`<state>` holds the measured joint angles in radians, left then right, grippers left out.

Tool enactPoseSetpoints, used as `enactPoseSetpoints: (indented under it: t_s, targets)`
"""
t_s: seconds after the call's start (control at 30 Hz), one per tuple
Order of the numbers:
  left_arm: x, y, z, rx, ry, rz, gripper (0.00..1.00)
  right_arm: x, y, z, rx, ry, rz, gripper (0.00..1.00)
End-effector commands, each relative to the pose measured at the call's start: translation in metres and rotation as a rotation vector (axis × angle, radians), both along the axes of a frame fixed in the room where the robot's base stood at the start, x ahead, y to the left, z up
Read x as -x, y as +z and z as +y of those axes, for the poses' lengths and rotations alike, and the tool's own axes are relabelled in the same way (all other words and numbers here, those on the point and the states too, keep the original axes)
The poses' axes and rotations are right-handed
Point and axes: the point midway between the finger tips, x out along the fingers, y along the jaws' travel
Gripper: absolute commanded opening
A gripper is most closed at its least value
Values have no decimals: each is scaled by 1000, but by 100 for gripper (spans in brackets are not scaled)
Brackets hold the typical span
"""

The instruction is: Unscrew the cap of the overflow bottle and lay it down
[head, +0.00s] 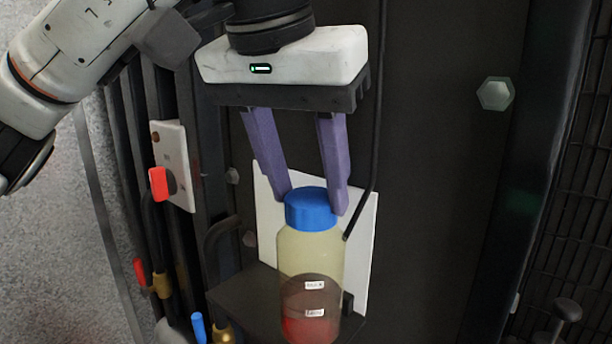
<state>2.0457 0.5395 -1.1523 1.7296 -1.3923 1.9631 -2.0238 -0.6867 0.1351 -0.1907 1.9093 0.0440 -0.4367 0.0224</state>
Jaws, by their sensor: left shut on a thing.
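The overflow bottle (311,262) stands upright on a dark bracket, translucent yellowish with reddish liquid low inside and two small white labels. Its blue cap (311,209) sits on the neck. My left gripper (311,203) comes down from above, its two purple fingers on either side of the cap. It is shut on the cap. Whether the cap is still threaded on the neck cannot be told. My right gripper is not in view.
A white plate (364,255) stands behind the bottle on the dark bracket (240,292). A thin black hose (380,120) runs down close to the right finger. A red-handled switch (159,184) and pipes with red and blue levers are at left.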

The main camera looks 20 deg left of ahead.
Motion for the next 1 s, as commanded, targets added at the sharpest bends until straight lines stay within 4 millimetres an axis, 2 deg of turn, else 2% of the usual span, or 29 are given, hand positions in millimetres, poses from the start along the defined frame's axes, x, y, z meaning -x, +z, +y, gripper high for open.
enactPoseSetpoints:
  t_s: [0.17,0.47,0.83,0.9,1.0]
  targets:
    - [0,5,-1,2,50,-7,23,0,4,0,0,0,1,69]
    - [-1,7,-4,3,377,-9,23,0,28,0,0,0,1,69]
    - [-1,6,-5,6,424,-11,23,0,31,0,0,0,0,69]
    - [-2,9,-6,3,488,-10,23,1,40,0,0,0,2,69]
    - [-3,5,-7,3,635,-15,23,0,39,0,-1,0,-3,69]
